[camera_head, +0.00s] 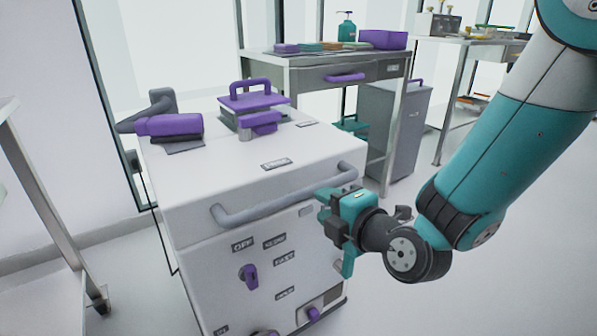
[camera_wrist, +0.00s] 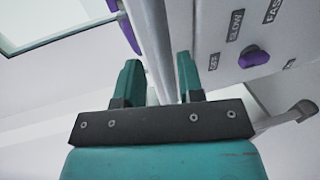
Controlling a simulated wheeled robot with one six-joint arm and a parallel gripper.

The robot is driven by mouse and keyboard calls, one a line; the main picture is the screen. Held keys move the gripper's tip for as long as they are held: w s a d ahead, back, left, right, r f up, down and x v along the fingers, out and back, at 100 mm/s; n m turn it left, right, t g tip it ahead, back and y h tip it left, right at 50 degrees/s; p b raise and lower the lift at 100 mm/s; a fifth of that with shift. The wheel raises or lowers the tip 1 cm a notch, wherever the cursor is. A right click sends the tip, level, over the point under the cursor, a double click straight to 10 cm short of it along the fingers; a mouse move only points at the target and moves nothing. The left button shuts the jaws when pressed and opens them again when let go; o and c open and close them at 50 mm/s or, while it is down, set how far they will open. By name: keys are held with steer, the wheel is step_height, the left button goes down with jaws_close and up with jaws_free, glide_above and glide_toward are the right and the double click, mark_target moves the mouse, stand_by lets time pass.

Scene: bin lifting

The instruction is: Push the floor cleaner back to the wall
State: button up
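The floor cleaner (camera_head: 200,195) is a white boxy machine with a grey bar handle (camera_head: 260,205) across its upper front. Its front panel has labels and a purple knob (camera_head: 250,276), also visible in the wrist view (camera_wrist: 253,56). My gripper (camera_head: 338,232) is at the right front of the machine, near the right end of the handle. In the wrist view its two teal fingers (camera_wrist: 160,82) are spread apart. A pale bar or edge of the machine runs between them; I cannot tell whether they touch it. The wall (camera_head: 55,130) stands behind and left of the machine.
A metal table (camera_head: 300,75) with a purple bin (camera_head: 382,39) and a bottle stands behind the machine. A grey cabinet (camera_head: 395,125) is below it. A shelf leg (camera_head: 45,200) stands close on the left. The floor (camera_head: 480,250) at the right is clear.

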mark_target(299, 191)
steer(key=p+x, duration=0.2)
steer(key=x, duration=0.7)
steer(key=shift+w+a, duration=0.1)
steer(key=shift+a, duration=0.05)
jaws_close()
